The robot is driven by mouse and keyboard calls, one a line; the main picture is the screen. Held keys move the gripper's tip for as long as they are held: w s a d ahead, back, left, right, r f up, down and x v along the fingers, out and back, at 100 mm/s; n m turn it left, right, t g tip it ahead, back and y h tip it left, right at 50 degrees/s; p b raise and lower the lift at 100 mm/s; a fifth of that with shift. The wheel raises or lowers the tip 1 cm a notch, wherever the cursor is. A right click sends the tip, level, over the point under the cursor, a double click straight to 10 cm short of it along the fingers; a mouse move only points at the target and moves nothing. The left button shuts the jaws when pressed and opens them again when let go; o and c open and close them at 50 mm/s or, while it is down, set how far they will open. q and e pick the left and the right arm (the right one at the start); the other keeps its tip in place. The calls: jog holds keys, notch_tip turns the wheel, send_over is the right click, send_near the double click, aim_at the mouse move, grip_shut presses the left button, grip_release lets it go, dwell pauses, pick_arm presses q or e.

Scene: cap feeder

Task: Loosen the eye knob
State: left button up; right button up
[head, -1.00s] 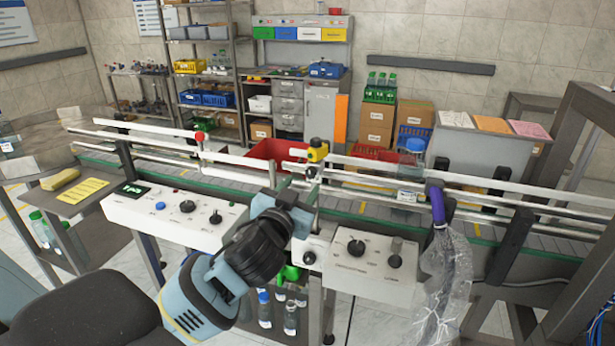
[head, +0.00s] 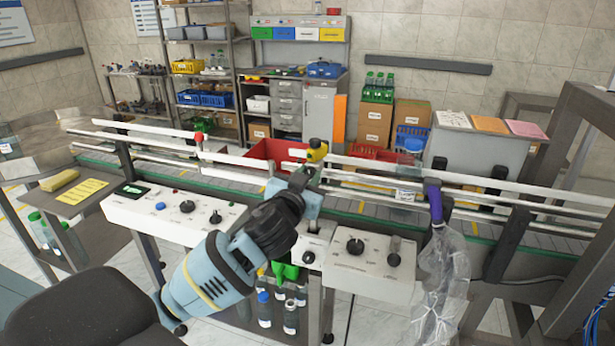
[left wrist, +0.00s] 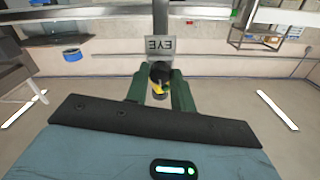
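The EYE label (left wrist: 159,45) shows in the left wrist view, on a post just beyond my fingers. Below it, a black knob (left wrist: 160,70) with a yellow part under it sits between my two green fingers. In the head view the yellow and black sensor head (head: 317,151) stands at the conveyor rail. My left gripper (head: 304,178) is just below and in front of it, and hides part of its mount. The left gripper (left wrist: 159,82) looks open around the knob; whether the fingers touch it is unclear. My right gripper is out of view.
White control boxes (head: 372,268) with black knobs sit below the gripper along the conveyor front. White guide rails (head: 470,183) run on both sides. A blue-capped bottle (head: 411,170) stands on the belt at right. A clear plastic bag (head: 440,275) hangs at right.

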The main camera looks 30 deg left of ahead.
pick_arm(q)
grip_shut()
jog(key=shift+m, duration=0.3)
jog(key=m, duration=0.4)
jog(key=shift+m, duration=0.3)
jog(key=m, duration=0.4)
jog(key=shift+f+m, duration=0.1)
jog(key=shift+m, duration=5)
